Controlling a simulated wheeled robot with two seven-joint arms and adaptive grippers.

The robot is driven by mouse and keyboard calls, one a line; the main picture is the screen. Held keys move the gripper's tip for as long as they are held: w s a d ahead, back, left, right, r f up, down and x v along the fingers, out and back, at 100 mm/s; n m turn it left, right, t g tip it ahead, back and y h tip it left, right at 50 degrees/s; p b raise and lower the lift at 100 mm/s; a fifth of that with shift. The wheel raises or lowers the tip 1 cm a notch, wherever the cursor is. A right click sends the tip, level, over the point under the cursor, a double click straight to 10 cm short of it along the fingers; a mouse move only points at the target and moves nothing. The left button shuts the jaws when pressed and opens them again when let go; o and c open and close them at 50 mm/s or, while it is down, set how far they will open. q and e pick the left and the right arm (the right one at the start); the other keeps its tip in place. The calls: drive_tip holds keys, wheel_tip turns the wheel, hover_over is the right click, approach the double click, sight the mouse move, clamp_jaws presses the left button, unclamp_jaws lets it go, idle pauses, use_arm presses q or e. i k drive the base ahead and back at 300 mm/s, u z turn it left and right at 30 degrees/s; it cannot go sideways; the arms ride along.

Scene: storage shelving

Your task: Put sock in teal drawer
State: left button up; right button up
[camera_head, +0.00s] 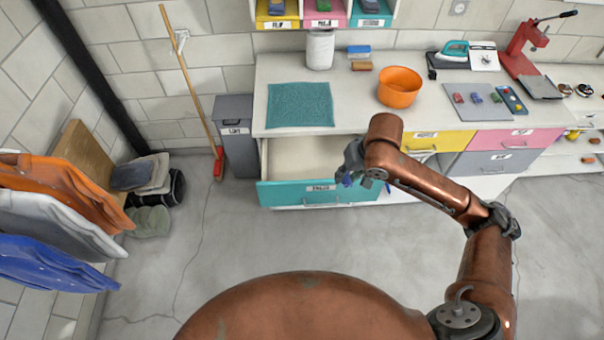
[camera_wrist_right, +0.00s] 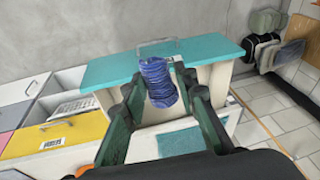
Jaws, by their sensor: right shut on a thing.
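My right gripper (camera_head: 352,168) is at the right end of the open teal drawer (camera_head: 290,192), seen from above in the head view. In the right wrist view, its fingers (camera_wrist_right: 160,84) are closed on a blue striped sock (camera_wrist_right: 159,90). The sock hangs between the fingers, in line with the teal drawer front (camera_wrist_right: 110,68); its height above the drawer is hard to tell. In the head view only small blue bits of the sock show by the fingers. The visible part of the drawer's inside (camera_head: 305,158) looks bare. My left gripper is not in view.
The white counter (camera_head: 350,100) above the drawer holds a teal mat (camera_head: 300,105), an orange bowl (camera_head: 399,87) and a white roll (camera_head: 320,50). A grey bin (camera_head: 236,127) stands left of the drawer. Yellow (camera_head: 425,142) and grey (camera_head: 490,163) drawers are shut. Floor in front is clear.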

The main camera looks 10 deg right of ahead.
sight(323, 175)
drive_tip(key=u, duration=0.4)
drive_tip(key=i, duration=0.85)
drive_tip(key=z, duration=0.15)
